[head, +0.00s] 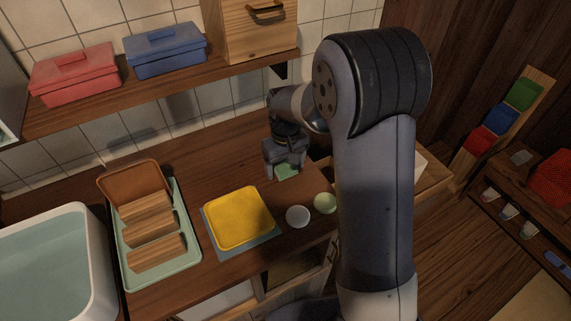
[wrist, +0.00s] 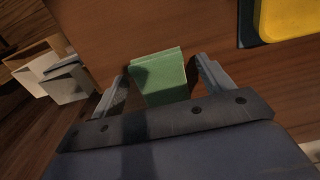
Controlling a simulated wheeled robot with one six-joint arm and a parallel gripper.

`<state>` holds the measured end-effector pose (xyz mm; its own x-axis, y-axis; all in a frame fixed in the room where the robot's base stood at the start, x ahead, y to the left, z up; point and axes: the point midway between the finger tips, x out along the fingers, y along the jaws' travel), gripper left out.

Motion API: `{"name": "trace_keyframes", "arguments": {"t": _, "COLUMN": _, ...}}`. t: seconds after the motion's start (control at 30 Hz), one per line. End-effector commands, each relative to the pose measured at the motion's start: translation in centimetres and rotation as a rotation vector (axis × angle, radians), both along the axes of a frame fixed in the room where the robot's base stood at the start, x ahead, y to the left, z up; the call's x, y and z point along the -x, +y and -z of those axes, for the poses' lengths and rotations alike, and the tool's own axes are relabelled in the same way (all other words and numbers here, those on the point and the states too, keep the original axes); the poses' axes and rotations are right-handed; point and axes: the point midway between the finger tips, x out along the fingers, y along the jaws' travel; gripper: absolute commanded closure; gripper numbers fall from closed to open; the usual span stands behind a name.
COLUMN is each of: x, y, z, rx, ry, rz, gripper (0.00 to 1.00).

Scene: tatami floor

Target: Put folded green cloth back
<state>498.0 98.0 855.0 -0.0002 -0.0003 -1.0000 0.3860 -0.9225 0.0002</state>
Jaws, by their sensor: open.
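The folded green cloth (wrist: 160,79) lies on the wooden counter in the wrist view, between the two open fingers of my gripper (wrist: 158,85). There is a gap between the cloth and each finger. In the head view the cloth (head: 287,170) shows just below my gripper (head: 285,168), partly hidden by it. In the wrist view, other folded pieces in white and grey (wrist: 62,78) stand in a container at the left.
A yellow tray (head: 239,218) on a blue-grey mat lies left of the cloth. A dish rack (head: 189,270) and a basin (head: 104,240) stand farther left. Red (head: 75,77) and blue (head: 164,52) boxes sit on the shelf above.

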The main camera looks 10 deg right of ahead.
Motion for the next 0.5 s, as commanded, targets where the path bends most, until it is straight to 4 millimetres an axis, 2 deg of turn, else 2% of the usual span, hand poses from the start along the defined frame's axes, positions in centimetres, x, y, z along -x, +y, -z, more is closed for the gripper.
{"name": "trace_keyframes", "arguments": {"t": 0.27, "x": 0.0, "y": 0.0, "z": -0.6, "rx": 0.000, "ry": -0.001, "rz": 0.000, "gripper": 0.25}}
{"name": "trace_keyframes", "arguments": {"t": 0.37, "x": -0.1, "y": 0.0, "z": -1.8, "rx": -0.001, "ry": -0.005, "rz": 0.000, "gripper": 0.25}}
{"name": "trace_keyframes", "arguments": {"t": 0.5, "x": -0.1, "y": 0.0, "z": -4.7, "rx": -0.002, "ry": -0.007, "rz": 0.000, "gripper": 0.25}}
